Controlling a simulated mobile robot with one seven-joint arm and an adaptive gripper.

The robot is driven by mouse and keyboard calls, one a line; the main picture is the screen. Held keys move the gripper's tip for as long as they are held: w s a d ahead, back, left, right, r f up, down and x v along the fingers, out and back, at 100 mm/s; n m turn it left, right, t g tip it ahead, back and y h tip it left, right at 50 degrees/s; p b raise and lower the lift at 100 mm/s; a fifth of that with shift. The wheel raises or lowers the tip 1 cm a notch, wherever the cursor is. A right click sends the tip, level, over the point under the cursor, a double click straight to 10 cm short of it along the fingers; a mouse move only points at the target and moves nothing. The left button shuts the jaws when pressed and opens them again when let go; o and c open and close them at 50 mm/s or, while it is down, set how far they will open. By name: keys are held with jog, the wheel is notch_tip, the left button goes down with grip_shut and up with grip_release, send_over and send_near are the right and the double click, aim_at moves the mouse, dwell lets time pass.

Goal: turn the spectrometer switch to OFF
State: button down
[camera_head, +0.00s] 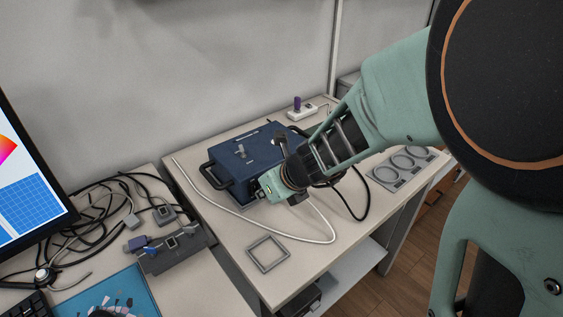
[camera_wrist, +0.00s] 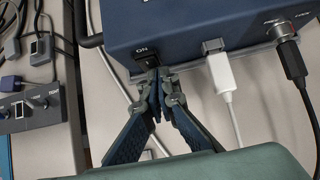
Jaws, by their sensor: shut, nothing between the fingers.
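The blue spectrometer box (camera_head: 243,160) sits on the table in the head view, partly hidden by my arm. In the wrist view its front edge (camera_wrist: 190,35) spans the top. A black switch (camera_wrist: 141,63) with the word ON above it is at the box's lower left corner. My gripper (camera_wrist: 158,73) is shut and empty, its fingertips right at the switch's right side, overlapping it in the picture. I cannot tell whether they touch it, nor which way the switch is set. In the head view the fingertips are hidden.
A white cable (camera_wrist: 222,85) and a black cable (camera_wrist: 292,62) plug into the box's front, right of my gripper. A square frame (camera_head: 267,253) and a grey tray with round openings (camera_head: 402,168) lie on the table. Tangled cables and a monitor (camera_head: 30,185) are at left.

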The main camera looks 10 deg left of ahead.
jog(key=shift+w+a+f+t+y+b, duration=0.15)
jog(key=shift+f+t+y+b, duration=0.2)
jog(key=shift+b, duration=1.35)
jog(key=shift+f, duration=0.1)
jog(key=shift+a, duration=0.1)
